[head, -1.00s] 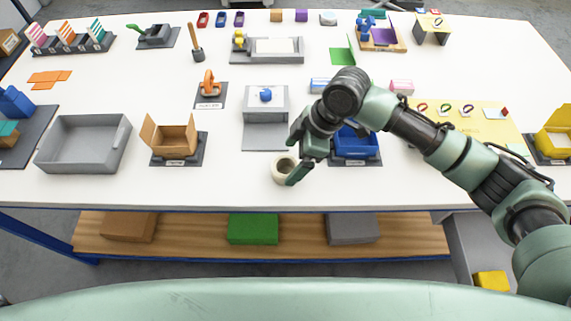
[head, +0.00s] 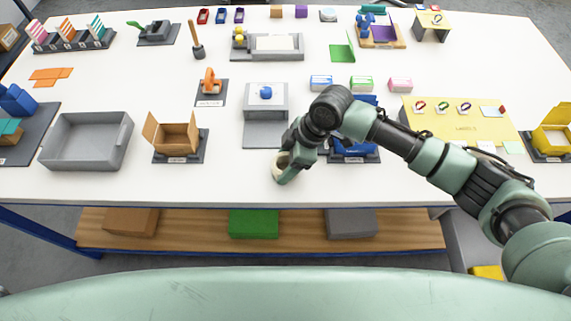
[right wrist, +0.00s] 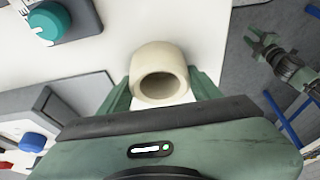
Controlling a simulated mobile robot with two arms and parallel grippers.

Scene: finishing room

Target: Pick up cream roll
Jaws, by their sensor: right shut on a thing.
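The cream roll (head: 277,168), a short ring with an open hole, is near the front edge of the white table in the head view, partly hidden by my right gripper (head: 285,172). In the right wrist view the roll (right wrist: 158,88) sits between the two green fingers of my right gripper (right wrist: 162,92), which are shut on its sides. I cannot tell whether the roll still touches the table.
Behind the roll stands a grey station with a blue knob (head: 265,93). A blue bin (head: 355,150) is close at the right, partly behind my arm. An open cardboard box (head: 175,135) and a grey tray (head: 88,140) stand left. The table front between is clear.

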